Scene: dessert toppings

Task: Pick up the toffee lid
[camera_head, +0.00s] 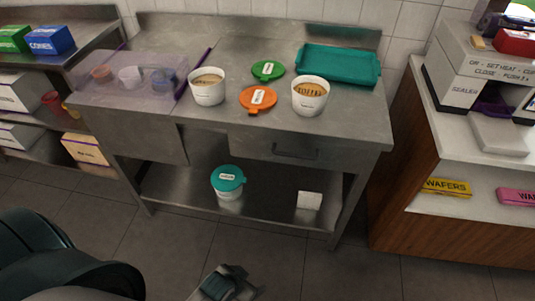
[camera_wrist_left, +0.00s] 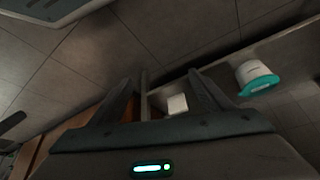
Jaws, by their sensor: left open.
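Two round lids lie flat on the steel table: a green lid (camera_head: 268,70) and an orange lid (camera_head: 258,98), each with a white label. The label print is too small to read, so I cannot tell which is the toffee lid. Two open white tubs, a left tub (camera_head: 207,91) and a right tub (camera_head: 309,99), stand on either side of them. My left gripper (camera_wrist_left: 164,82) is open and empty in the left wrist view, low in front of the table and well away from the lids. Its hand shows at the bottom of the head view (camera_head: 225,284). My right gripper is not visible.
A teal tray (camera_head: 338,65) is at the table's back right, and a clear bin (camera_head: 132,88) with small cups at its left. A teal-lidded tub (camera_head: 228,183) and a white box (camera_head: 309,201) are on the lower shelf. A wooden counter (camera_head: 420,195) stands right.

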